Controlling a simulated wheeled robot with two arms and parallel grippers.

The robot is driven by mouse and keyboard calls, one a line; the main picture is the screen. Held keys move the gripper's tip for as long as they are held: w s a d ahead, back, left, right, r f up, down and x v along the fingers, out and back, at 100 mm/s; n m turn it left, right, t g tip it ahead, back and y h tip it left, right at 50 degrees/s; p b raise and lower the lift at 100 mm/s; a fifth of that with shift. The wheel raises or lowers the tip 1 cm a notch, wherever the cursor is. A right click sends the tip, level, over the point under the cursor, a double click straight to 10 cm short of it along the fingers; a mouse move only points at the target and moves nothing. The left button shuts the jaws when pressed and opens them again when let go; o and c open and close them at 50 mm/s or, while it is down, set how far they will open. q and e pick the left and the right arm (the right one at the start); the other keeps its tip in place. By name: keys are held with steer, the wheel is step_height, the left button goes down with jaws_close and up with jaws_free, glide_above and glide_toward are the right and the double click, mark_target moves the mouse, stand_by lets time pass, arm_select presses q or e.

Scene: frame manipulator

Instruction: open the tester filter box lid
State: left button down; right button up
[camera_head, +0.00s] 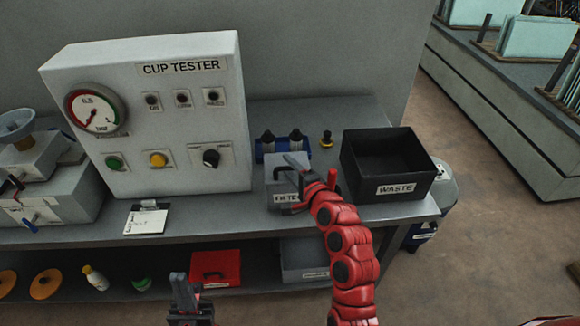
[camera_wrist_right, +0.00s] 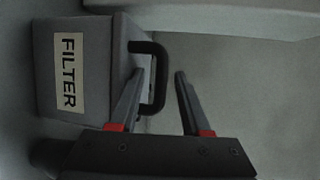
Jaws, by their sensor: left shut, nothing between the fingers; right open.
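The grey filter box (camera_head: 272,172) stands on the bench between the cup tester and the waste bin, its label partly covered by my right gripper (camera_head: 292,183). In the right wrist view the box (camera_wrist_right: 88,25) fills the left side, with its FILTER label and black loop handle (camera_wrist_right: 158,85). My right gripper (camera_wrist_right: 163,68) is open, with one finger on the box side of the handle bar and the other beyond it. Whether either finger touches the bar I cannot tell. The lid looks closed. My left gripper (camera_head: 179,280) is shut and empty, low in front of the bench.
The black waste bin (camera_head: 410,182) stands close to the right of the box. The white cup tester (camera_head: 160,120) stands to its left. A blue holder with two dark-topped items (camera_head: 281,147) is behind it. A clipboard (camera_head: 146,220) lies near the bench front. A red case (camera_head: 215,268) is on the shelf below.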

steer(key=shift+c, duration=0.2)
jaws_close()
stand_by(1.2)
